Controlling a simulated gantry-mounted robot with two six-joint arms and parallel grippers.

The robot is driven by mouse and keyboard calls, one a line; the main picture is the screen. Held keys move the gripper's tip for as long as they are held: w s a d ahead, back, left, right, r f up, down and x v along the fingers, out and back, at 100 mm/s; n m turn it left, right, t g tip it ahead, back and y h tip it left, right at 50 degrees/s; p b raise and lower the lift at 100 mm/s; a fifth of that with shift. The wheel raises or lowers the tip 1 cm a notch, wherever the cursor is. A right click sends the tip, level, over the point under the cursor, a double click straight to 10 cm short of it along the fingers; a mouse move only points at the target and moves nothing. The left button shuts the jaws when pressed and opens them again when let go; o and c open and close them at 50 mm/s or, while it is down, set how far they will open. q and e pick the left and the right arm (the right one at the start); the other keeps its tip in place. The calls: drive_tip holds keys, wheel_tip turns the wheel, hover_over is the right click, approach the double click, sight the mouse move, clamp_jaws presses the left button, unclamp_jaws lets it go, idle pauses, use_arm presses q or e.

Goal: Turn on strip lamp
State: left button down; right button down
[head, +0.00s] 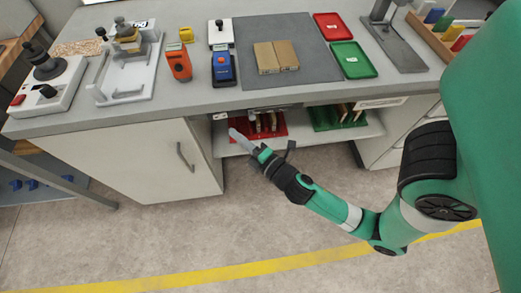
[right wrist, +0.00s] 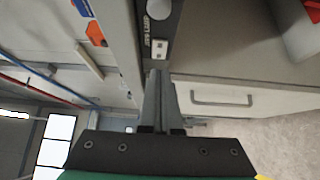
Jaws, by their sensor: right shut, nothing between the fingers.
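The strip lamp's dark housing (right wrist: 157,22) shows at the top of the right wrist view, with printed lettering and a small white switch plate (right wrist: 160,48) at its near end. In the head view a small pale piece (head: 220,116) shows under the bench's front edge; I cannot tell for sure that it is the same switch. My right gripper (head: 234,134) is shut and empty, just below and in front of that edge. In the right wrist view its fingertips (right wrist: 158,76) are close below the switch plate; contact cannot be told. My left gripper is not in view.
The grey bench (head: 330,92) carries an orange meter (head: 178,62), a blue device (head: 222,67), a dark mat and red and green trays (head: 353,60). A red bin (head: 270,128) and a green bin stand on the shelf below. A cabinet handle (head: 185,155) juts out left of my gripper.

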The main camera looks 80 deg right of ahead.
drive_tip(key=s+a+b, duration=0.2)
drive_tip(key=s, duration=0.6)
drive_tip(key=shift+s+a, duration=0.2)
drive_tip(key=shift+a, duration=0.05)
